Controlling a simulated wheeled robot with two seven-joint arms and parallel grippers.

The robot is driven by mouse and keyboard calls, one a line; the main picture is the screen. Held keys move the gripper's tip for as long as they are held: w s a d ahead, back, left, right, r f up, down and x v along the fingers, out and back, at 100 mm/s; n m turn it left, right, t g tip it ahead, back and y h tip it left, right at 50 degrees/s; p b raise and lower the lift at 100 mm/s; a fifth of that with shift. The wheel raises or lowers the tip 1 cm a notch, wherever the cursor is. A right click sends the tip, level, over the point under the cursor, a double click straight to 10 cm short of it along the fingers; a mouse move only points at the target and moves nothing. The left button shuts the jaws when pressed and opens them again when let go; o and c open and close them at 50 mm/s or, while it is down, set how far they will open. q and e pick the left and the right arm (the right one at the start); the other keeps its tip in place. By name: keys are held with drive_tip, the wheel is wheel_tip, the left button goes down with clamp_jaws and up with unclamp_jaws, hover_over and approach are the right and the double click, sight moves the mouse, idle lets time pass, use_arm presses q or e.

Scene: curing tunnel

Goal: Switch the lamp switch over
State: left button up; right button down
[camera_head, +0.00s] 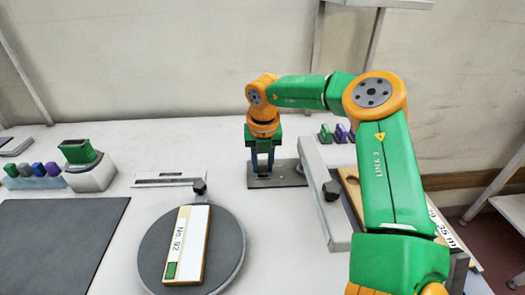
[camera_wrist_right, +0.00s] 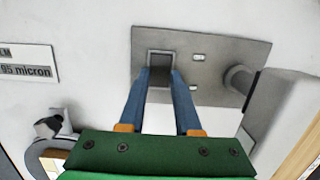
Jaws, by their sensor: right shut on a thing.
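The lamp switch is a small dark square-topped piece (camera_wrist_right: 160,65) on a grey metal plate (camera_wrist_right: 212,55); the plate also shows in the head view (camera_head: 290,176), flat on the white table. My right gripper (camera_head: 262,172) reaches down over the left part of the plate. In the right wrist view its two blue fingers (camera_wrist_right: 161,75) stand on either side of the dark piece and are shut on it. Two small pale marks sit on the plate to the right of the switch. In the head view the fingers mostly hide the switch. My left gripper is not in view.
A round dark turntable (camera_head: 228,252) bears a white plate labelled No. 92 (camera_head: 186,245). A pale grey rail-like frame (camera_head: 322,195) stands right of the switch plate. A dark mat (camera_head: 60,240) and a rack of coloured blocks (camera_head: 35,182) lie at left.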

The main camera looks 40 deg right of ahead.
sight(263, 174)
idle(0.3)
drive_tip(key=c, duration=0.6)
unclamp_jaws()
drive_tip(key=r, duration=0.7)
drive_tip(key=shift+s+a, duration=0.3)
drive_tip(key=shift+s, duration=0.05)
